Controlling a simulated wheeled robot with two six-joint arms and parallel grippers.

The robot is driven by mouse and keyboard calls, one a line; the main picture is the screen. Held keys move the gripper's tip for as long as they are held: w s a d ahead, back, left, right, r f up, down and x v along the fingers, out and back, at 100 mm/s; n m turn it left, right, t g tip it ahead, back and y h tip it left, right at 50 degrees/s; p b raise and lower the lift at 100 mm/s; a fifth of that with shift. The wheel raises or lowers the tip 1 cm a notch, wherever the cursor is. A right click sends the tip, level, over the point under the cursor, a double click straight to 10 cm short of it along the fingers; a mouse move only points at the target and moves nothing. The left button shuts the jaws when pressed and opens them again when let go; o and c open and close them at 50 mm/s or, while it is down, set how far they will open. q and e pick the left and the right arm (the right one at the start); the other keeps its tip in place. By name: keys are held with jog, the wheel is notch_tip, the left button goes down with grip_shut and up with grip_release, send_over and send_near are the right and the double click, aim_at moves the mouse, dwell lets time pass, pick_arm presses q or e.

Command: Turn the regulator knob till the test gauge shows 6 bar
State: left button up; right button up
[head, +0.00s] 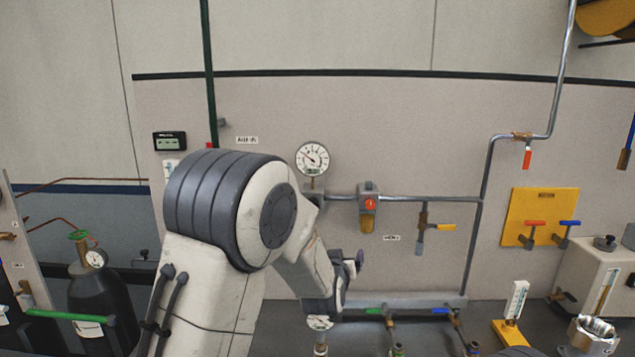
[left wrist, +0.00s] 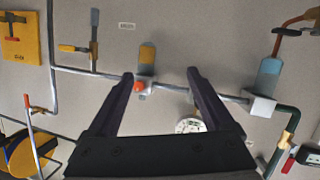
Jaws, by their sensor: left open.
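The regulator (head: 367,190) sits on the wall pipe, with a red knob (head: 370,204) on its front and an amber bowl below. A round white gauge (head: 312,158) is on the wall to its left; its needle points to the upper left, but its figures are too small to read. My left gripper (head: 359,262) is open and empty, below the regulator in the head view. In the left wrist view, the red knob (left wrist: 138,87) shows between the open fingers (left wrist: 160,74), nearer the left one. The gauge (left wrist: 189,126) is partly hidden there. My right gripper is not in view.
A wall pipe (head: 430,198) runs right from the regulator to a valve with a yellow handle (head: 446,227). A yellow panel (head: 541,217) is on the right; a gas cylinder (head: 100,302) stands left.

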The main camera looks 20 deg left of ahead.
pick_arm(q)
jog(key=w+a+r+n+t+y+p, duration=0.35)
jog(key=a+r, duration=0.25)
jog(key=a, duration=0.4)
jog(key=shift+m+g+y, duration=0.35)
jog(key=shift+p+x, duration=2.45)
jog(key=shift+x, duration=2.5)
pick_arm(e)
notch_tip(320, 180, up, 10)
pick_arm(q)
jog(key=shift+f, duration=0.1)
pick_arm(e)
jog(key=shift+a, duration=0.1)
pick_arm(q)
grip_shut()
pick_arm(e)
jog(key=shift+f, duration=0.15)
